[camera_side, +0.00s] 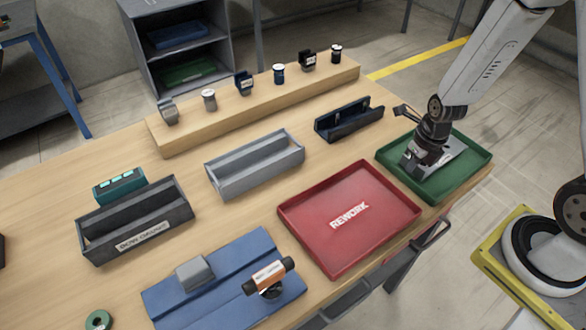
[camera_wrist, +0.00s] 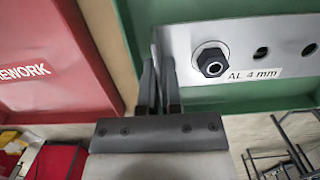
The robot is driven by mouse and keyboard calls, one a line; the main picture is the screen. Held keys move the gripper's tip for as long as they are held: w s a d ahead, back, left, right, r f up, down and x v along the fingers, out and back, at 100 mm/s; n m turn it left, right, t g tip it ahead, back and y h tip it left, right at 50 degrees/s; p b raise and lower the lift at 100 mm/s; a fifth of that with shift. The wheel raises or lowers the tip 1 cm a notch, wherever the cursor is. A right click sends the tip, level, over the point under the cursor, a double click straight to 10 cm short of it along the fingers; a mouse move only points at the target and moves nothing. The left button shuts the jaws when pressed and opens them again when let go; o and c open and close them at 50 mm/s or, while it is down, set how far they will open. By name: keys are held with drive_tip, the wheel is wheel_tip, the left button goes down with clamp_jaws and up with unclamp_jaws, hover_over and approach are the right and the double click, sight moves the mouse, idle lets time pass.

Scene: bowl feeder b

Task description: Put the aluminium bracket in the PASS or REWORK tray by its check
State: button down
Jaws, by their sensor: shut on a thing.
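The aluminium bracket (camera_wrist: 232,42) is a silver plate labelled "AL 4 mm", with a dark hex nut or bolt head in one hole and two open holes beside it. My gripper (camera_wrist: 158,75) is shut on the bracket's left edge. In the side view the bracket (camera_side: 453,147) is partly hidden by my gripper (camera_side: 412,165), over the green tray (camera_side: 467,183). No lettering shows on the green tray; I cannot tell whether the bracket touches its floor. The red REWORK tray (camera_side: 300,217) is empty, left of the green one.
A blue fixture (camera_side: 215,291) with a grey block and an orange-black device stands at the front. Grey (camera_side: 255,170), black (camera_side: 135,223) and dark blue (camera_side: 348,121) bins stand behind. A wooden step (camera_side: 255,105) carries several small parts. The table edge is close to the trays.

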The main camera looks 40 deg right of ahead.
drive_tip(key=shift+f, duration=0.65)
drive_tip(key=c, duration=1.1)
unclamp_jaws()
drive_tip(key=shift+r, duration=0.2)
drive_tip(key=shift+r, duration=1.4)
drive_tip(key=shift+s+r, duration=0.25)
drive_tip(key=shift+r, duration=1.4)
drive_tip(key=shift+s+r, duration=0.25)
drive_tip(key=shift+r, duration=1.45)
drive_tip(key=shift+s+r, duration=0.25)
drive_tip(key=shift+r, duration=1.4)
